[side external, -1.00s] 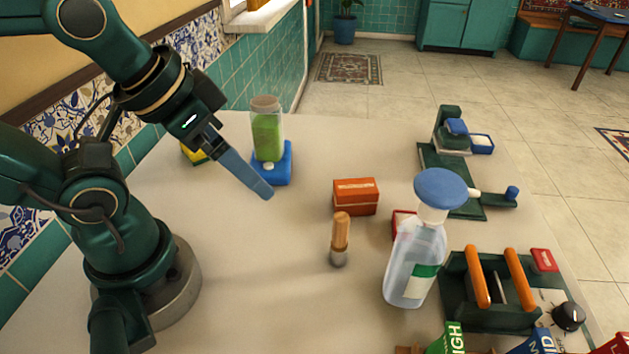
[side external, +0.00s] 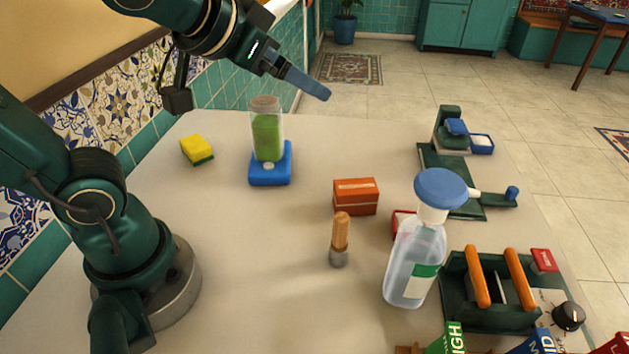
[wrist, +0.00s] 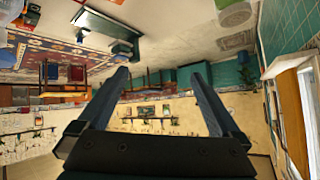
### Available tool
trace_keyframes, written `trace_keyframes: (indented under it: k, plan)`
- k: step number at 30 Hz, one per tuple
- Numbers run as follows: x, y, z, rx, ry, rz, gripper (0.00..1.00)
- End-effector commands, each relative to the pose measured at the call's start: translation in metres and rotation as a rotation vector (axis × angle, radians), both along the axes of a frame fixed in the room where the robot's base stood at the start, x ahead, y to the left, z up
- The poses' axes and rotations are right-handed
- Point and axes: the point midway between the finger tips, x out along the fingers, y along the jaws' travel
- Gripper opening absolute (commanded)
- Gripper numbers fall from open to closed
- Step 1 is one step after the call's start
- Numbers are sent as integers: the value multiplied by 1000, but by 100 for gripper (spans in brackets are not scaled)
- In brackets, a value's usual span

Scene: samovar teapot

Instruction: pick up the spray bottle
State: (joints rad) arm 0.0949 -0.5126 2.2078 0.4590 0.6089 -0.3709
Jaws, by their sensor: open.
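The spray bottle (side external: 413,262) stands upright on the table at the right front in the side external view. It has a clear body, a white neck, a blue top and a green and white label. My gripper (side external: 322,94) is high above the back of the table, left of the bottle and far from it. In the wrist view my gripper (wrist: 162,82) has its two fingers spread wide with nothing between them. I do not make out the bottle in the wrist view.
Near the bottle are a wooden-handled tool (side external: 340,238), an orange-red box (side external: 356,196) and a green device with orange handles (side external: 492,292). A blue-based dispenser (side external: 270,168) and a yellow sponge (side external: 196,149) stand at the back left. The table's middle front is clear.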

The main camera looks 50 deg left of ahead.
Motion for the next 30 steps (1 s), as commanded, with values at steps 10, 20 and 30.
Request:
trace_keyframes:
  k: [10, 20, 30]
  plan:
    - [71, -101, 14, -43, -320, -490, 100]
    - [41, -185, -16, -215, -253, -899, 100]
    - [22, -204, -53, -283, -182, -1018, 100]
